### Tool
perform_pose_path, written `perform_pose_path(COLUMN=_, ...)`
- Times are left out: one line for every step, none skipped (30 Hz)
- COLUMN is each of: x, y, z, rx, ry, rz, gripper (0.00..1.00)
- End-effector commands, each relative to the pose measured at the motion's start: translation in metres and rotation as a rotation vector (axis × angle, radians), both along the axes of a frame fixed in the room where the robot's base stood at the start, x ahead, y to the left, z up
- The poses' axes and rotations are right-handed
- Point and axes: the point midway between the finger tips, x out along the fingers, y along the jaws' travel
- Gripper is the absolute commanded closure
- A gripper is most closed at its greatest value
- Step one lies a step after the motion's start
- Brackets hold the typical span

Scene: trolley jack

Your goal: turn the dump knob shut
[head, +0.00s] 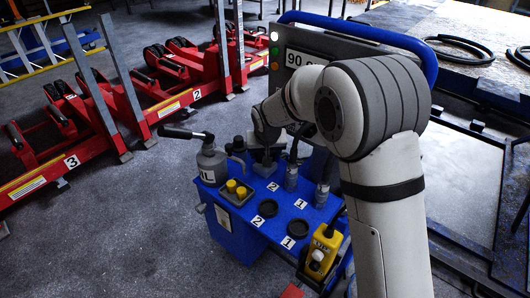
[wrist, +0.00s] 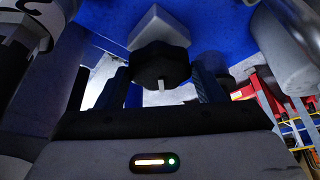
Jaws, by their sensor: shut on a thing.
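The dump knob (wrist: 160,66) is a black lobed knob with a short white mark, in the upper middle of the wrist view. It sits against a pale grey block (wrist: 159,27) on the blue trolley. My gripper (wrist: 166,86) has one dark finger on each side of the knob and is shut on it. In the head view my gripper (head: 264,148) points down at the back of the blue trolley top (head: 236,208), above a grey block (head: 264,169). The knob itself is hidden there by my gripper. I cannot tell how far the knob is turned.
A grey oil can (head: 211,165) stands left of my gripper. A display panel (head: 298,58) with lamps stands behind. Red jacks (head: 150,95) stand on the floor at left.

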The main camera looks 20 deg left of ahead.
Motion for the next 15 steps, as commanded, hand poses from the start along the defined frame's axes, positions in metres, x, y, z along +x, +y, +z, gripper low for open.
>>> perform_pose_path(x=0.0000, y=0.0001, z=-0.0009, rx=0.000, ry=0.000, rz=-0.008, gripper=0.61)
perform_pose_path(x=0.0000, y=0.0003, z=-0.0010, rx=0.000, ry=-0.001, rz=-0.013, gripper=0.61)
perform_pose_path(x=-0.0001, y=0.0006, z=-0.0014, rx=0.000, ry=-0.001, rz=-0.026, gripper=0.61)
perform_pose_path(x=-0.0001, y=0.0008, z=-0.0018, rx=0.000, ry=-0.001, rz=-0.036, gripper=0.61)
perform_pose_path(x=-0.0002, y=0.0009, z=-0.0021, rx=0.000, ry=-0.001, rz=-0.049, gripper=0.61)
perform_pose_path(x=-0.0005, y=0.0012, z=-0.0026, rx=0.000, ry=0.000, rz=-0.067, gripper=0.61)
perform_pose_path(x=-0.0006, y=0.0016, z=-0.0030, rx=0.000, ry=-0.001, rz=-0.083, gripper=0.61)
perform_pose_path(x=-0.0007, y=0.0019, z=-0.0033, rx=0.000, ry=-0.001, rz=-0.100, gripper=0.61)
perform_pose_path(x=-0.0010, y=0.0022, z=-0.0037, rx=0.000, ry=-0.001, rz=-0.128, gripper=0.61)
perform_pose_path(x=-0.0009, y=0.0025, z=-0.0037, rx=0.001, ry=-0.002, rz=-0.148, gripper=0.61)
perform_pose_path(x=-0.0008, y=0.0029, z=-0.0037, rx=0.000, ry=-0.002, rz=-0.171, gripper=0.61)
perform_pose_path(x=-0.0007, y=0.0032, z=-0.0039, rx=0.000, ry=-0.002, rz=-0.202, gripper=0.61)
perform_pose_path(x=-0.0007, y=0.0033, z=-0.0040, rx=0.000, ry=-0.002, rz=-0.225, gripper=0.61)
perform_pose_path(x=-0.0009, y=0.0034, z=-0.0042, rx=0.000, ry=-0.002, rz=-0.250, gripper=0.61)
perform_pose_path(x=-0.0009, y=0.0039, z=-0.0039, rx=0.000, ry=-0.002, rz=-0.283, gripper=0.61)
